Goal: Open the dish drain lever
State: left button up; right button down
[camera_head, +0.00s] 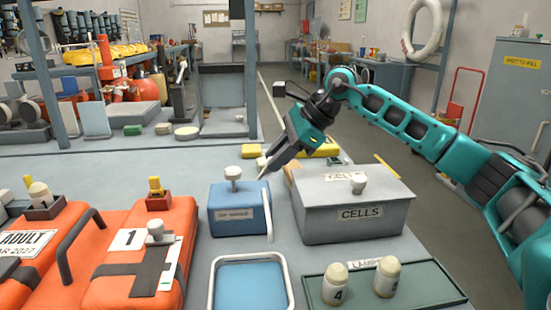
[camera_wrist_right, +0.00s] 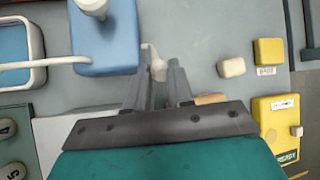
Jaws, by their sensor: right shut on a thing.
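The dish (camera_head: 250,285) is a blue basin with a white rim at the front middle. A white rod (camera_head: 268,215), which looks like the drain lever, runs beside the right side of a blue box (camera_head: 238,212); it also shows in the wrist view (camera_wrist_right: 45,63). My right gripper (camera_head: 264,172) reaches in from the right behind the blue box. In the wrist view its fingers (camera_wrist_right: 165,70) are shut on a small white knob (camera_wrist_right: 157,68) just past the box. Whether the knob joins the rod is hard to see. My left gripper is out of view.
A grey CELLS box (camera_head: 350,225) stands right of the blue box. A green tray (camera_head: 415,308) with white-capped bottles lies at front right. Orange cases (camera_head: 140,280) fill the left. Yellow items (camera_wrist_right: 275,125) lie beyond the gripper.

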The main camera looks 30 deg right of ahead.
jog(key=c, duration=1)
grip_release()
jog(key=p+v, duration=0.2)
jog(key=v, duration=1.1)
jog(key=shift+a, duration=0.1)
